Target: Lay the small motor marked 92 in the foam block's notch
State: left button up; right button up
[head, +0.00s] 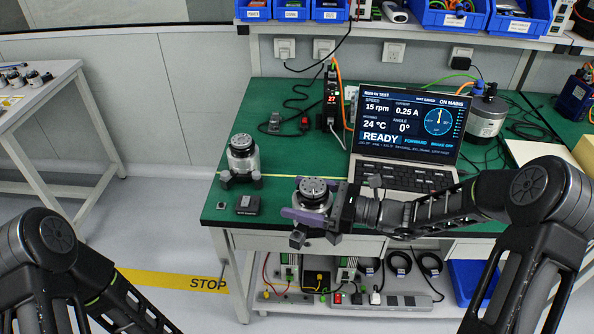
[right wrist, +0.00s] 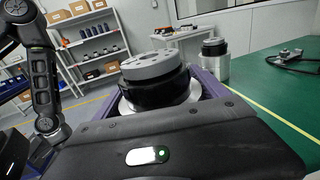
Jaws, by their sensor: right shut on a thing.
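My right gripper (head: 318,207) is shut on a round silver and black motor (head: 313,190) near the table's front edge. The motor is upright, its grey bolted face up. In the right wrist view the motor (right wrist: 155,75) sits between the purple jaws. No number is readable on it. Small dark pieces show below it; I cannot tell whether they are a support, nor whether the motor touches anything beneath. A second silver motor (head: 243,156) stands to the left, between dark feet; it also shows in the right wrist view (right wrist: 214,62). I cannot make out a foam block's notch.
A laptop (head: 405,125) stands behind my right arm. A small dark box (head: 247,205) lies at the green table's (head: 275,200) front left. A power unit (head: 331,100) and cables stand at the back. A larger silver motor (head: 487,115) is right of the laptop.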

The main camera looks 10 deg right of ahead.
aim_at(327, 216)
jog(key=shift+t, duration=0.3)
jog(key=s+d, duration=0.1)
jog(key=s+d+f+p, duration=0.1)
jog(key=s, duration=0.1)
jog(key=s+d, duration=0.1)
jog(key=shift+s+d+f+p, duration=0.15)
jog(key=shift+d+f+p, duration=0.15)
jog(key=shift+m+t+h, duration=0.5)
jog(key=shift+m+t, duration=0.2)
jog(key=d, duration=0.1)
jog(key=s+d+f, duration=0.1)
jog(key=d, duration=0.1)
jog(key=s+d+p, duration=0.1)
jog(key=shift+s+d+f, duration=0.1)
jog(key=shift+d+f, duration=0.05)
jog(key=shift+d, duration=0.05)
jog(key=shift+d, duration=0.1)
